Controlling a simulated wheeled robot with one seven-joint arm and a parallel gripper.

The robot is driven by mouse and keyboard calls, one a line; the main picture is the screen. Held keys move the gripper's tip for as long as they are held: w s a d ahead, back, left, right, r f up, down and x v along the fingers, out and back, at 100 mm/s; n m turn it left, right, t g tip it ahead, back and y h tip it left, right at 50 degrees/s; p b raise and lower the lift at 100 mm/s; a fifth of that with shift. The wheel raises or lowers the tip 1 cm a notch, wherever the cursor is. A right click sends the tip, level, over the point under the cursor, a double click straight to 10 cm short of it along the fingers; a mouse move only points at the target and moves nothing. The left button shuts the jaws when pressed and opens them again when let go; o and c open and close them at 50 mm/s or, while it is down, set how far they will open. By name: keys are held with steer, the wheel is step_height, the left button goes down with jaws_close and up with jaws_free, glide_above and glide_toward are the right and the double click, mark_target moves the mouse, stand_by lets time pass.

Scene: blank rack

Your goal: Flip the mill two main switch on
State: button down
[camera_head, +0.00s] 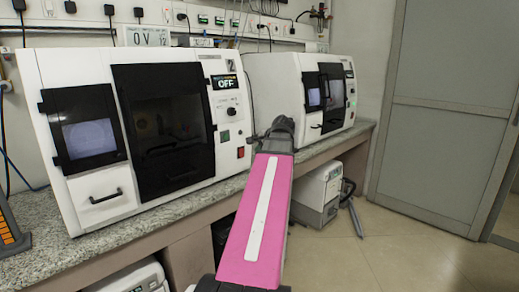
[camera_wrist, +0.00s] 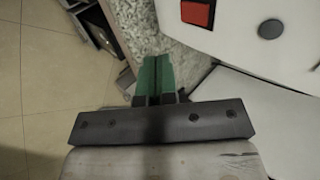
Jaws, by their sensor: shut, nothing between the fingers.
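The nearer white mill (camera_head: 177,110) stands on the counter at left, and its small display (camera_head: 225,82) reads OFF. A red switch (camera_head: 240,152) sits low on its front panel at the right. In the wrist view a red switch (camera_wrist: 197,13) shows at the top on a white panel, beside a round grey button (camera_wrist: 270,29). I cannot tell its on or off position. My gripper (camera_wrist: 156,70) has green fingers shut together with nothing between them. They are below and left of the red switch in the wrist view, apart from it. In the head view my arm hides the fingertips.
A second white mill (camera_head: 302,92) stands farther back on the speckled counter (camera_head: 30,213). A white unit (camera_head: 318,193) stands on the floor under the counter. A grey door (camera_head: 440,110) is at right. The floor (camera_head: 390,250) at front right is clear.

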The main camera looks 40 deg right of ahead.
mark_target(242, 153)
steer(key=shift+w+a+f, duration=0.15)
steer(key=shift+w+f, duration=0.7)
steer(key=shift+w, duration=0.6)
steer(key=shift+w+a+f, duration=0.1)
steer(key=shift+w+f, duration=0.7)
steer(key=shift+w, duration=0.65)
steer(key=shift+w+a+f, duration=0.15)
steer(key=shift+w+f, duration=0.7)
steer(key=shift+w, duration=0.6)
